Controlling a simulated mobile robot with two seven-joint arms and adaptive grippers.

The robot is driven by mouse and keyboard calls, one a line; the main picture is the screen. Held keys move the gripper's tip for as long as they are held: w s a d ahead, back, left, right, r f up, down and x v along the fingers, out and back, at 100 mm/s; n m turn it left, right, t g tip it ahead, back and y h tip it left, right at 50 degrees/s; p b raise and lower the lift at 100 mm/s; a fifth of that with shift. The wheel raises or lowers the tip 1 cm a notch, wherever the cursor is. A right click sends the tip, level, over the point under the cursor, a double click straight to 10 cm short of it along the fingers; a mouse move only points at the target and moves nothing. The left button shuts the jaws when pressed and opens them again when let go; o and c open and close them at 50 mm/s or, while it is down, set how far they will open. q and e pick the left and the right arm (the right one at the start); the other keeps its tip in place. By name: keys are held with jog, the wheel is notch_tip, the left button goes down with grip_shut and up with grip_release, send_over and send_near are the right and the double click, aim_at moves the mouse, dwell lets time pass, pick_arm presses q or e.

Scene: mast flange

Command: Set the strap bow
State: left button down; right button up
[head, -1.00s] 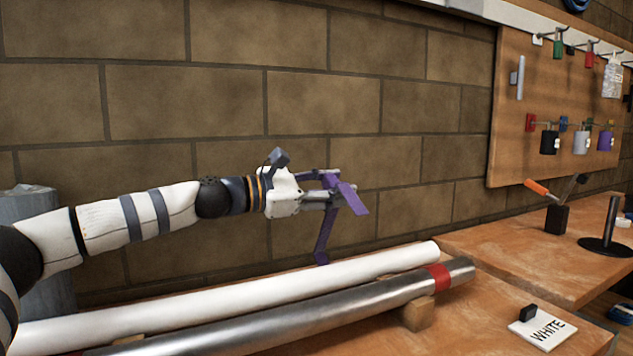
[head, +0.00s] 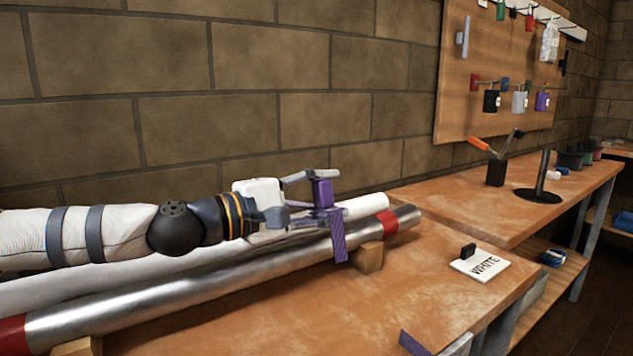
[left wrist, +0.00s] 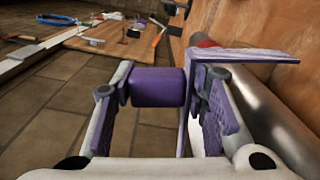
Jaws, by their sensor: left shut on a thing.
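My left gripper (head: 318,200) is shut on the purple strap bow (head: 338,238). In the left wrist view, a thick purple part of the bow (left wrist: 158,87) sits between the fingers, and a flat purple strip (left wrist: 245,56) reaches right toward the pipe. In the head view the bow is over the far part of the steel pipe (head: 235,262), left of its red band (head: 387,223). One purple leg hangs down in front of the pipe. I cannot tell whether the bow touches the pipe. The right gripper is not in view.
A white pipe (head: 365,206) lies behind the steel one. A wooden block (head: 369,257) stands under the steel pipe. Another purple piece (head: 413,344) shows at the bottom edge.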

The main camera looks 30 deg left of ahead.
pick_arm(q)
jog(key=shift+s+d+f+m, duration=0.2)
jog(key=shift+d+f+m, duration=0.25)
jog(key=shift+f+m, duration=0.2)
jog(key=c, duration=1)
grip_release()
jog(key=shift+f, duration=0.1)
notch_tip(320, 180, up, 10)
jog(key=shift+r, duration=0.1)
jog(key=shift+c, duration=0.3)
